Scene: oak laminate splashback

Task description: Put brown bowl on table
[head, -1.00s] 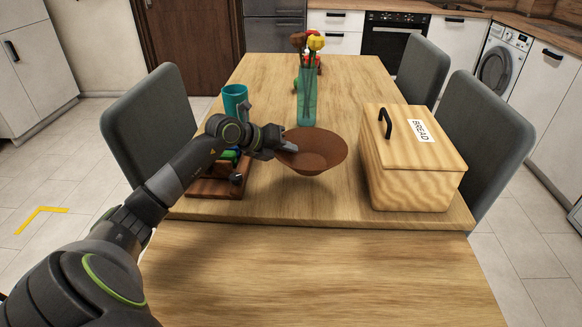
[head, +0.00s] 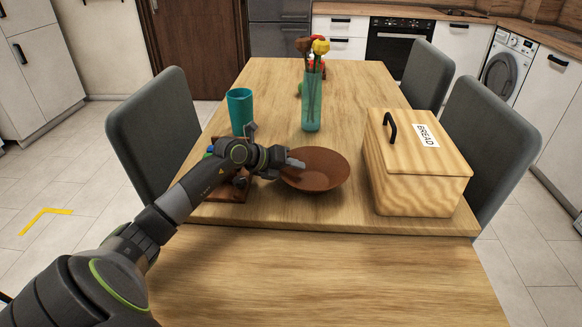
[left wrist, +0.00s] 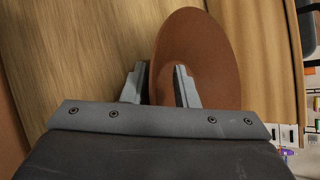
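The brown bowl (head: 322,172) is upright and nearly level over the near part of the wooden table (head: 340,215). Its base seems at or very near the tabletop; I cannot tell if it bears fully. My left gripper (head: 293,164) is at the bowl's left rim. In the left wrist view, the fingers (left wrist: 160,85) straddle the edge of the bowl (left wrist: 210,65), one outside and one over its inside, with a small gap showing between them. My right gripper is not in view.
A wooden bread box (head: 415,165) stands right of the bowl. A teal vase with flowers (head: 312,100) stands behind it, and a teal cup (head: 240,110) behind left. A dark wooden holder (head: 228,187) sits beside my left arm. The table's front strip is clear.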

